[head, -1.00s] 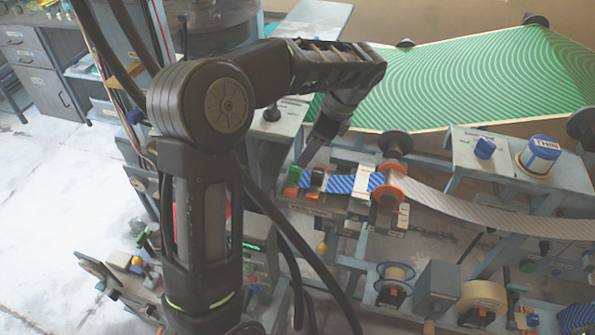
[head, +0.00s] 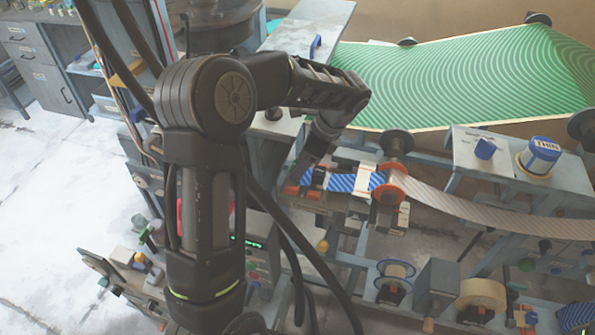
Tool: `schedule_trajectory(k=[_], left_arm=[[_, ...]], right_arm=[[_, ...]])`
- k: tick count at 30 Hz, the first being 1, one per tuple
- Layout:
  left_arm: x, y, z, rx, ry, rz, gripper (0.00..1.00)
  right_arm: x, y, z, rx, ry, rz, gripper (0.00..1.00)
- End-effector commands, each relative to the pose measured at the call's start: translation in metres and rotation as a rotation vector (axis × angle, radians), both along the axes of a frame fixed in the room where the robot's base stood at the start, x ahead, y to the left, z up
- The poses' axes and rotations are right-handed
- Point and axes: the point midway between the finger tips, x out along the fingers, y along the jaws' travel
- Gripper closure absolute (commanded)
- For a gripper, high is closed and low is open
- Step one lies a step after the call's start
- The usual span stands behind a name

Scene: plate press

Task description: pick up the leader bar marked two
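I cannot make out a leader bar marked two; no such marking is readable. My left arm stands in the left half of the head view and bends over at its elbow. Its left gripper (head: 300,172) points down at the left end of a blue striped strip (head: 343,182), by orange blocks (head: 293,190). Its fingertips are small and dark, so I cannot tell whether they are open, shut or touching anything. A pale crosspiece (head: 366,178) lies across the strip. My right gripper is not in view.
The strip runs to an orange-flanged roller (head: 392,184), from which a pale web (head: 490,215) goes right. A green patterned sheet (head: 470,75) spans the back. A box with a blue-capped knob (head: 540,155) stands right. Tape rolls (head: 482,297) sit below. Floor (head: 60,210) is clear at left.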

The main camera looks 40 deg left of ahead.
Motion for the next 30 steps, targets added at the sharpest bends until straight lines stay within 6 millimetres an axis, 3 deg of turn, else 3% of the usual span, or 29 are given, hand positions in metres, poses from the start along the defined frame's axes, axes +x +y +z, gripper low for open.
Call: schedule_trajectory(k=[5, 22, 30], left_arm=[[-0.0019, 0.0054, -0.0133, -0.001, 0.000, 0.000, 0.42], [-0.0016, 0.0053, -0.0133, -0.001, -0.001, 0.000, 0.42], [-0.0016, 0.0052, -0.0132, -0.001, -0.001, 0.000, 0.64]], right_arm=[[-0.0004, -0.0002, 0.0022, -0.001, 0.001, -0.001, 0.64], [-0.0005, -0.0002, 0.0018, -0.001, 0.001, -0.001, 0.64], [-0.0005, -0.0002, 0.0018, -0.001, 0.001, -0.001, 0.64]])
